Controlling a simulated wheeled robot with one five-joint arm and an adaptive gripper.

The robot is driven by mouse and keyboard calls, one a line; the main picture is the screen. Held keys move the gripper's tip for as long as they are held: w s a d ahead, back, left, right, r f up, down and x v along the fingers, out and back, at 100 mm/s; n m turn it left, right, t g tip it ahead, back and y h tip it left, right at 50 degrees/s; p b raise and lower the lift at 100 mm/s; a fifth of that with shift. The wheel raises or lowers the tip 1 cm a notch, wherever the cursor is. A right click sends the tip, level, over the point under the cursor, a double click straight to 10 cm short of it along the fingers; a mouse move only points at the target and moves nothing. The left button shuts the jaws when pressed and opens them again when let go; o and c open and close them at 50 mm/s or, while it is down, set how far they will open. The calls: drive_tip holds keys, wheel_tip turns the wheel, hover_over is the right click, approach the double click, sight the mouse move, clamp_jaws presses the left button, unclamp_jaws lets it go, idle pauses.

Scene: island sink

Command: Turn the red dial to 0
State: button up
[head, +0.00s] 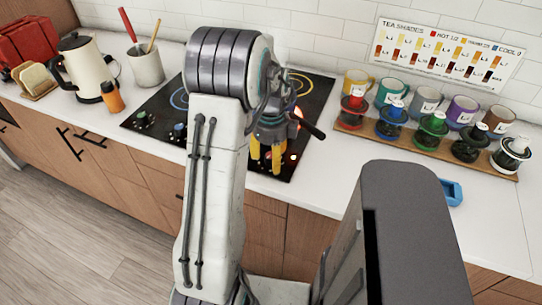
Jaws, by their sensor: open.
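My gripper (266,154) points down over the front right part of the black cooktop (155,103). Its two yellow fingertips are apart. A small red-orange patch shows around the fingertips at the cooktop's front edge; it may be the red dial, but the gripper hides most of that spot. I cannot read a dial setting or tell whether the fingers touch it. A dark green dial (143,116) and a blue dial (180,130) stand farther left along the cooktop's front.
A burner glows behind my gripper, near a dark handle (311,127). At right, a wooden tray (400,143) holds several coloured mugs and lidded jars; a blue object (452,192) lies in front. At left are a kettle (85,68), an orange bottle (112,97) and a utensil crock (146,67).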

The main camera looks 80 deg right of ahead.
drive_tip(key=shift+o, duration=0.3)
clamp_jaws()
idle(0.4)
